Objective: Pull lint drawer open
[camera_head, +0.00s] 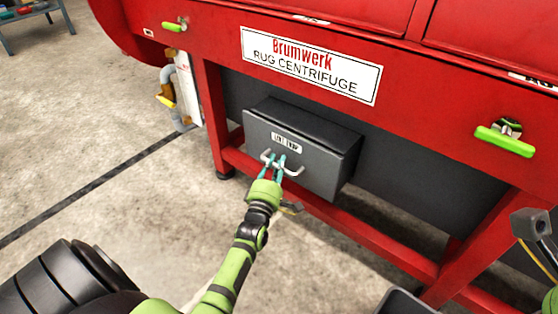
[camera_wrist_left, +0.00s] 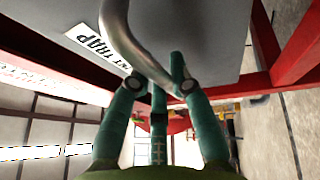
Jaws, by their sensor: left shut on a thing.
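The lint drawer (camera_head: 300,152) is a dark grey box under the red centrifuge, with a small white label on its front. Its front also shows in the left wrist view (camera_wrist_left: 205,40). A pale metal bar handle (camera_head: 292,172) crosses the drawer front below the label. My left gripper (camera_head: 274,164) has its teal fingers shut on the handle, and the curved handle (camera_wrist_left: 116,30) passes between the fingers in the left wrist view. I cannot tell from the head view how far the drawer stands out.
The red centrifuge frame (camera_head: 390,125) stands around the drawer, with a red lower rail (camera_head: 385,248) below. Green latches (camera_head: 505,140) sit on its front. The concrete floor (camera_head: 100,110) in front is mostly clear.

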